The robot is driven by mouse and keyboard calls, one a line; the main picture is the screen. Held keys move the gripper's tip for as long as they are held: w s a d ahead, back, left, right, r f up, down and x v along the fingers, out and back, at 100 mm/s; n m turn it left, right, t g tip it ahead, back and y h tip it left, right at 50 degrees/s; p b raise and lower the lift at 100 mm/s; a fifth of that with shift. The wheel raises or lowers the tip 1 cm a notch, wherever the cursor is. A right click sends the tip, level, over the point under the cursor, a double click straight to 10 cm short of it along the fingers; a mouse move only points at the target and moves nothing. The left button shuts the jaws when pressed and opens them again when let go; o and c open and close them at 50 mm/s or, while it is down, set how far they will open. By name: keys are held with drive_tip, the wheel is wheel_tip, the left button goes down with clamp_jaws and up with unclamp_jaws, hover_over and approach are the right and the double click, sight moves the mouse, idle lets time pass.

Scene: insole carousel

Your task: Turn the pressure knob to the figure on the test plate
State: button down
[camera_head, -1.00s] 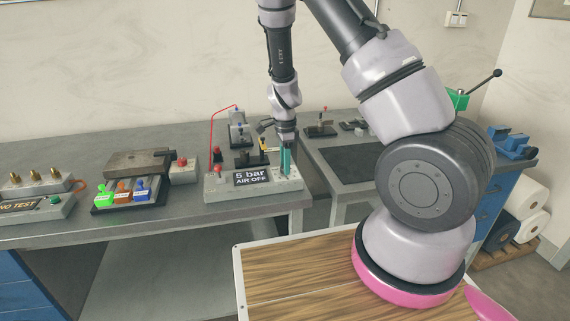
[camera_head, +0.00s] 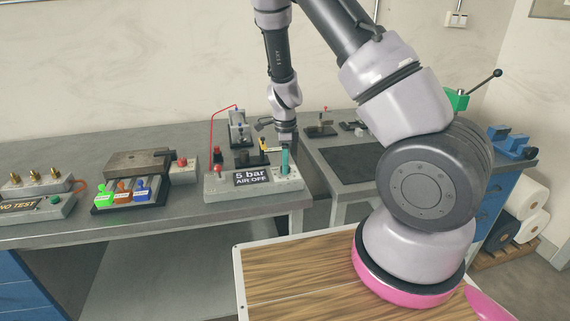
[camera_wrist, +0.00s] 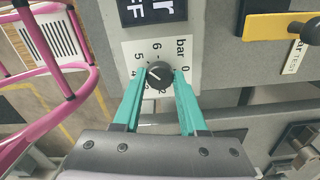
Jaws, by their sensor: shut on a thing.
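The test plate (camera_head: 253,178) is a dark sign on a grey box, and it reads "5 bar AIR OFF". The pressure knob (camera_wrist: 158,74) is small, round and black, on a white dial (camera_wrist: 130,48) marked "bar" with figures from 0 to 6. A pale pointer line shows on the knob, seemingly towards the 4 side, but it is too small to read surely. My gripper (camera_head: 285,172) is down at the right end of the box. In the wrist view its teal fingers are shut on the knob, one on each side. Some lower figures are partly hidden.
A red button (camera_head: 218,169) and a red line stand at the box's left end. Small fixtures with a yellow part (camera_head: 264,146) stand behind it. A tray with green, orange and blue parts (camera_head: 122,193) lies to the left.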

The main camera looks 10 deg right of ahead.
drive_tip(key=shift+c, duration=2.2)
unclamp_jaws()
wheel_tip(320, 180, up, 11)
